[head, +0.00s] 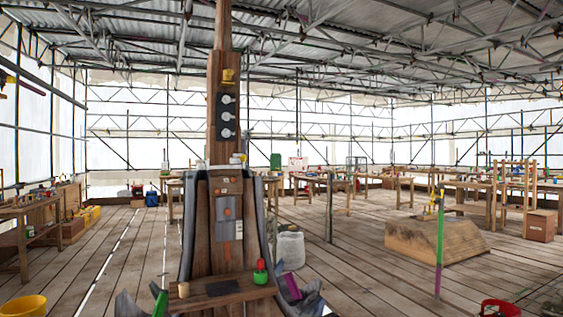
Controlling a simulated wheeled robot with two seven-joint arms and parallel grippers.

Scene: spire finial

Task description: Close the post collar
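A tall wooden spire post (222,120) stands upright in the middle of the head view. A pale band (222,167) crosses the post where it meets the wider wooden lower part (228,225). I cannot tell whether this band is the post collar, or whether it is open or closed. A thinner upright post (439,255), green with a purple foot, stands to the right, with a small yellow fitting near its top. Neither of my grippers can be made out in this view.
A dark plate with white discs (227,117) and a yellow fitting (228,76) are on the spire. A small shelf (222,292) bears a red-and-green object (261,272). A wooden block (435,242), yellow bucket (23,306) and red bucket (499,308) stand around. Plank floor between is mostly clear.

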